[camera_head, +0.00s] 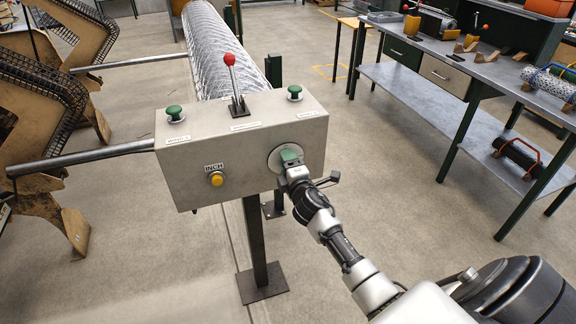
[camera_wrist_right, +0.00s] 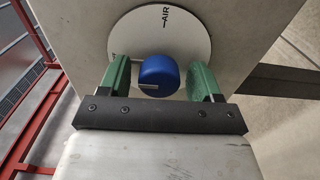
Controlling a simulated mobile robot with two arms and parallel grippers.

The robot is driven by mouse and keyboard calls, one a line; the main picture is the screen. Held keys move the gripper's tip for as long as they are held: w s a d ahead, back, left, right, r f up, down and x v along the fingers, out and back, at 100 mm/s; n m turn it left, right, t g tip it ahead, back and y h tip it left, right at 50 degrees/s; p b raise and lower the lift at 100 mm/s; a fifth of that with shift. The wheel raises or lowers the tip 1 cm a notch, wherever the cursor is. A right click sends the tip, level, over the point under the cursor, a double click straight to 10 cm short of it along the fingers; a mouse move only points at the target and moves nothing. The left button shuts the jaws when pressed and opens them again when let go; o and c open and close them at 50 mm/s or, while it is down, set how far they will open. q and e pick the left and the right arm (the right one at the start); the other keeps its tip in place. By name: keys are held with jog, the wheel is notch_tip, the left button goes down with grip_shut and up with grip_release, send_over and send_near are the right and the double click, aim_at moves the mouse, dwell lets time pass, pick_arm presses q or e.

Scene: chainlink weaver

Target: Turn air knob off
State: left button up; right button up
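The air knob (camera_wrist_right: 158,76) is blue and round, with a white line mark pointing left in the right wrist view. It sits on a white round dial plate (camera_wrist_right: 190,30) labelled AIR, on the front of a beige control box (camera_head: 240,150). In the head view my gripper hides the knob; part of the dial plate (camera_head: 273,160) shows. My right gripper (camera_head: 290,157) is at the dial. In the right wrist view its green fingers stand on both sides of the knob, with a small gap on each side. My left gripper is not in view.
The box also carries a yellow INCH button (camera_head: 216,179), two green buttons (camera_head: 174,113) (camera_head: 295,92) and a red-topped lever (camera_head: 230,60). A mesh roll (camera_head: 212,50) lies behind it. A workbench (camera_head: 455,70) stands at right; the floor between is clear.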

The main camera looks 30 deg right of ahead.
jog(key=v, duration=1)
jog(key=shift+s, duration=0.35)
jog(key=shift+a, duration=0.15)
jog(key=s+a+f+m+g+y, duration=0.1)
jog(key=s+a+f+m+g, duration=0.25)
jog(key=f, duration=1.15)
jog(key=s+a+f+m+g+y, duration=0.15)
jog(key=s+f+g, duration=0.4)
jog(key=f, duration=0.85)
jog(key=s+a+f+m+g, duration=0.2)
jog(key=s+f, duration=0.4)
jog(key=s, duration=0.5)
jog(key=s+a+f+m+g+y, duration=0.1)
jog(key=s+f, duration=0.5)
jog(key=s, duration=0.6)
jog(key=s+a+f+m+g, duration=0.3)
jog(key=s+f, duration=0.4)
jog(key=s, duration=0.4)
jog(key=shift+s+m+g, duration=0.2)
jog(key=shift+m+g, duration=0.6)
jog(key=shift+m, duration=0.2)
